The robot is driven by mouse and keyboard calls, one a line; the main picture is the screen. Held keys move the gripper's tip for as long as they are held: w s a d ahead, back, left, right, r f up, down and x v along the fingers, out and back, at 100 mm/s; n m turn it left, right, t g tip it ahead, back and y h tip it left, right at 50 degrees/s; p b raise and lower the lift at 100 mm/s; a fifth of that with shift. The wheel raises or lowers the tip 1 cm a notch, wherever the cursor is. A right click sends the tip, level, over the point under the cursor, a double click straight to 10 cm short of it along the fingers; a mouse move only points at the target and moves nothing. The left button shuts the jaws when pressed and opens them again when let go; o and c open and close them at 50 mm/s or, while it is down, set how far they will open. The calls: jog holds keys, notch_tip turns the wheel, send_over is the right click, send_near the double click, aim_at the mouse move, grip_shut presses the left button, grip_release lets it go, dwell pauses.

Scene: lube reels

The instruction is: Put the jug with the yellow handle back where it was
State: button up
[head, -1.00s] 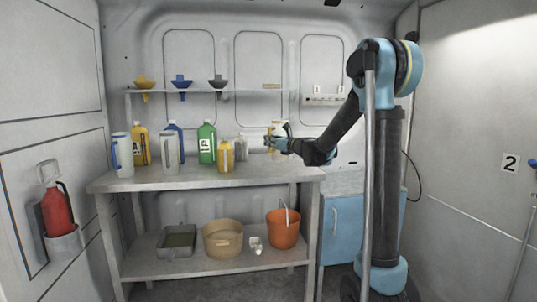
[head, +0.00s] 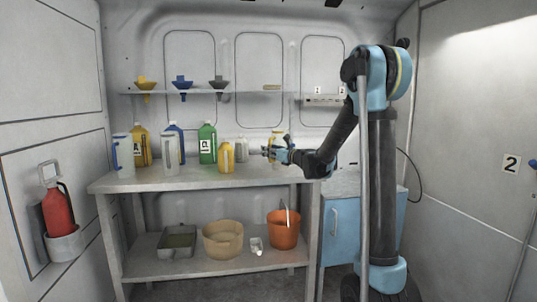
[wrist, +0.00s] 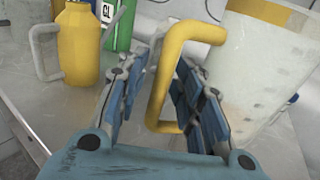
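The jug with the yellow handle (wrist: 258,62) is a pale translucent jug on the right of the wrist view. Its handle (wrist: 163,97) stands between the two blue fingers of my gripper (wrist: 167,75), which close in on it from both sides. In the head view the jug (head: 277,138) is at the right part of the bench top, partly hidden behind my gripper (head: 267,153). Whether its base touches the bench cannot be seen.
A yellow jug with a pale handle (wrist: 78,45) stands left of my gripper, also in the head view (head: 227,156). A green bottle (head: 207,143) and other containers stand farther left on the bench (head: 200,180). A shelf (head: 245,92) with funnels runs above.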

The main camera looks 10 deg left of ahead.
jog(key=v, duration=1.2)
jog(key=s+d+f+n+g+h, duration=0.3)
jog(key=s+f+n, duration=0.4)
jog(key=s, duration=0.4)
jog(key=s+d+f+n+g+h, duration=0.2)
jog(key=s+d+f+n+g, duration=0.15)
jog(key=s+n, duration=0.65)
jog(key=s+d+f+n+g+h, duration=0.1)
jog(key=s+d+f+n+h, duration=0.3)
jog(key=s+d+f, duration=0.3)
jog(key=s+d+f+n+g+h, duration=0.2)
jog(key=s+d+f+n+h, duration=0.2)
jog(key=s, duration=1)
jog(key=d+f+n, duration=0.1)
jog(key=d+f, duration=0.2)
jog(key=d, duration=0.2)
jog(key=shift+n, duration=0.3)
jog(key=shift+f, duration=0.1)
